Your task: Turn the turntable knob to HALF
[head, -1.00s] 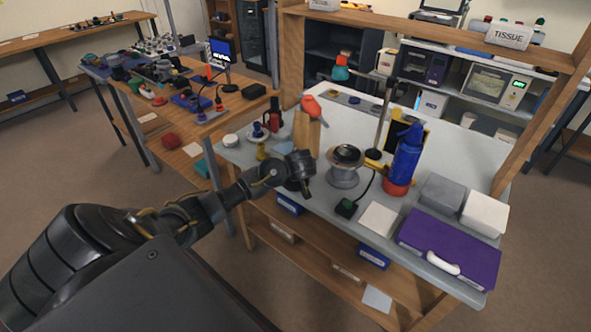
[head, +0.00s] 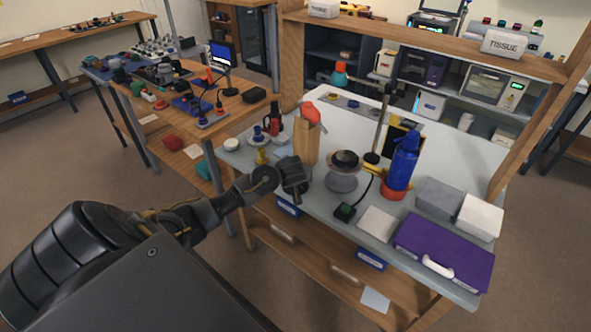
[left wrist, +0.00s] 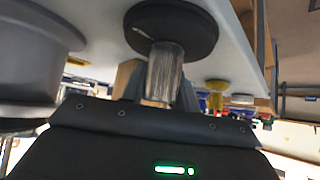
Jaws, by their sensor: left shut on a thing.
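My left gripper (head: 296,192) is at the front edge of the grey worktop, just left of a grey round stand with a dark top (head: 342,176), which looks like the turntable. In the left wrist view the gripper (left wrist: 163,88) is shut on a clear or shiny metal cylinder, seemingly the knob (left wrist: 165,70). A round black disc (left wrist: 188,33) sits at the cylinder's far end. The grey stand also fills the left of the wrist view (left wrist: 35,55). The gripper hides the knob in the head view. No HALF mark is readable. My right gripper is not in view.
A wooden block with red-handled tool (head: 307,140) stands just behind the gripper. A blue bottle (head: 402,165), green-buttoned black box (head: 345,211), grey box (head: 439,197) and purple case (head: 445,250) stand to the right. Small yellow (head: 262,157) and white items are at left.

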